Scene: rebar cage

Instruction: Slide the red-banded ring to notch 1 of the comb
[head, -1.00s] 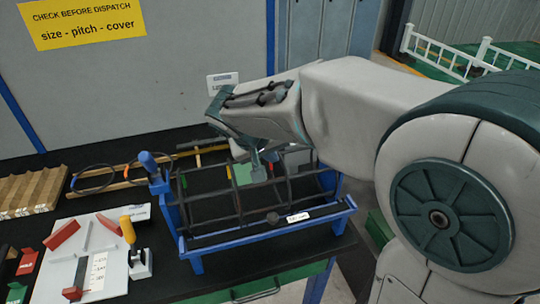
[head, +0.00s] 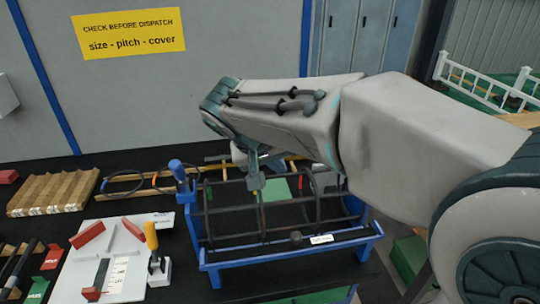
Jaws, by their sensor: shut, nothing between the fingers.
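The rebar cage, of dark bars and several dark rings, lies in a blue stand (head: 290,255). A ring (head: 313,187) toward the cage's right shows a small reddish mark, which may be the red band; much of it is behind bars and my arm. A ring at the left end carries a green band (head: 209,194). My gripper (head: 256,182) points down over the cage's left-middle part, shut and empty. I cannot tell whether it touches a bar or ring. I cannot make out the comb's notches or their numbers.
Left of the stand are a white board (head: 112,262) with red blocks, a yellow-handled tool (head: 152,240) and a notched wooden block (head: 55,192). Loose rings (head: 124,192) lie behind the board.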

